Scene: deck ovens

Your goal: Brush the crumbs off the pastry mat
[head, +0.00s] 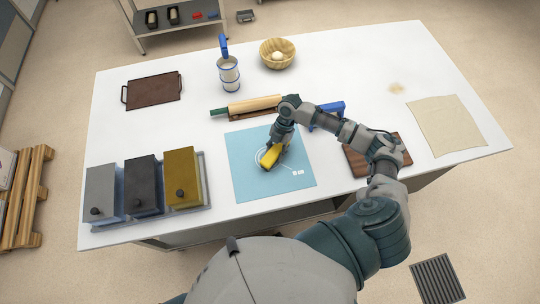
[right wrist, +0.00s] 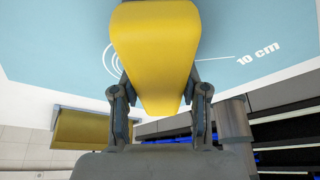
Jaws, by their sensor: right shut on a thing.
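The light blue pastry mat (head: 248,187) lies flat at the front middle of the white table, with white circles and a scale printed on it. My right gripper (head: 276,147) is over the mat's middle, shut on a yellow brush-like thing (head: 268,161). In the right wrist view, the same yellow thing (right wrist: 156,45) sits between the two fingers and hides part of the printed circles. Its underside is hidden, so I cannot tell whether it touches the mat. I cannot make out crumbs on the mat. My left gripper is not in view.
A rolling pin (head: 256,105) lies behind the mat, with a blue thing (head: 329,113) partly behind my arm. Lidded bins (head: 142,172) stand at left. A dark board (head: 362,163) and beige cloth (head: 447,124) lie at right. A bowl (head: 268,57) stands farther back.

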